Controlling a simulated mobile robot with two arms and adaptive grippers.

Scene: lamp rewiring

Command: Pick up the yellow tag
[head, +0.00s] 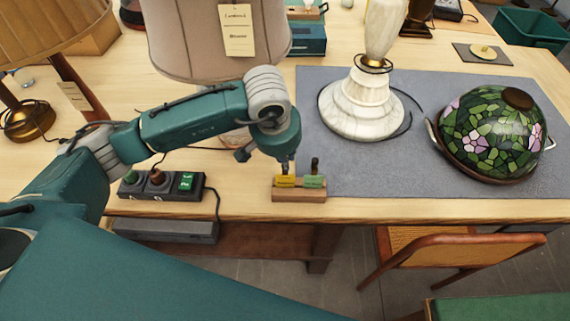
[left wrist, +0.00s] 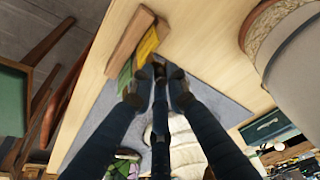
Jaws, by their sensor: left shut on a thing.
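The yellow tag (head: 286,182) stands in a small wooden block (head: 300,196) near the table's front edge. It also shows in the left wrist view (left wrist: 148,42). A green tag (head: 314,182) stands beside it on the right in the same block. My left gripper (head: 286,167) points down from above, with its fingertips at the top of the yellow tag, and is shut on it. In the left wrist view, the dark fingers (left wrist: 157,80) partly cover the tag's near end. My right gripper is not in view.
A switch box (head: 162,185) with a cable is left of the block. A grey mat (head: 440,98) holds a white marble lamp base (head: 361,105) and a green stained-glass shade (head: 490,135). A beige shade (head: 190,40) stands behind my arm. A chair (head: 450,255) is in front.

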